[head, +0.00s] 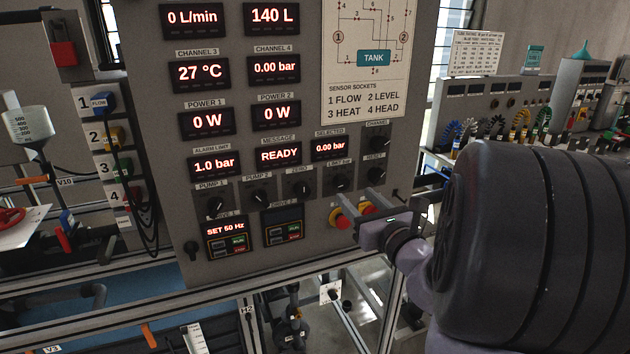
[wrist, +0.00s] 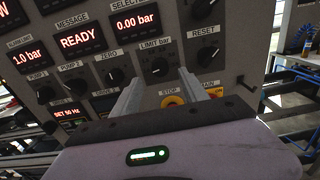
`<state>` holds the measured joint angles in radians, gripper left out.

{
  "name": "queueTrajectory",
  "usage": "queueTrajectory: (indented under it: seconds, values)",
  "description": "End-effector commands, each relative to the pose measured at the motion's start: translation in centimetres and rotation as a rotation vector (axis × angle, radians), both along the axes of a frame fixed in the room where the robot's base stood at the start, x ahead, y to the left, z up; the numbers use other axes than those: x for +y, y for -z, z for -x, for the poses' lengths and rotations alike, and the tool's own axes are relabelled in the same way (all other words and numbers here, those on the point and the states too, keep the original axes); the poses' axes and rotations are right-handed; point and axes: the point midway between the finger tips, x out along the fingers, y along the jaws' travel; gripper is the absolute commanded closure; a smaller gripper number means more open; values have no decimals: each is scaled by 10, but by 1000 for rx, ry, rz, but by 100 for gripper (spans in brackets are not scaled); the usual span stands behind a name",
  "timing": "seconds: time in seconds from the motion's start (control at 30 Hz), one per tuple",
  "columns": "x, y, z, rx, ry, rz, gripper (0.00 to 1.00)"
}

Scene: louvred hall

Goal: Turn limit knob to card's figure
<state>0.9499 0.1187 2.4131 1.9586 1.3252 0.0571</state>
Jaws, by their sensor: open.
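The limit knob (wrist: 158,68) is black and round, under a "LIMIT bar" label on the grey panel (wrist: 233,83). It also shows in the head view (head: 341,181). The alarm limit display (head: 214,164) reads 1.0 bar. My gripper (wrist: 162,80) is open, its two pale fingers pointing at the panel, with the limit knob between their tips in the picture; I cannot tell whether they touch it. In the head view my gripper (head: 372,208) is partly hidden by its own wrist. A white printed card (head: 477,53) stands at the back right; its text is too small to read.
The reset knob (wrist: 204,55) is right of the limit knob, the zero knob (wrist: 112,76) left. A red-and-yellow stop button (head: 341,218) sits just below, close to my fingers. Displays read READY (head: 278,154) and selected 0.00 bar (head: 329,147).

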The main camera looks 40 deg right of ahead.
Motion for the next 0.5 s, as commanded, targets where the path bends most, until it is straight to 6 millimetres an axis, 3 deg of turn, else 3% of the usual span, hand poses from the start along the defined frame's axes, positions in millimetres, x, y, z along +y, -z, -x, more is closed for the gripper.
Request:
queueTrajectory:
  seconds: [0.4,0.5]
  values:
    - [-13,-1,-58,1,-3,1,48]
    - [-14,0,-59,1,-1,1,48]
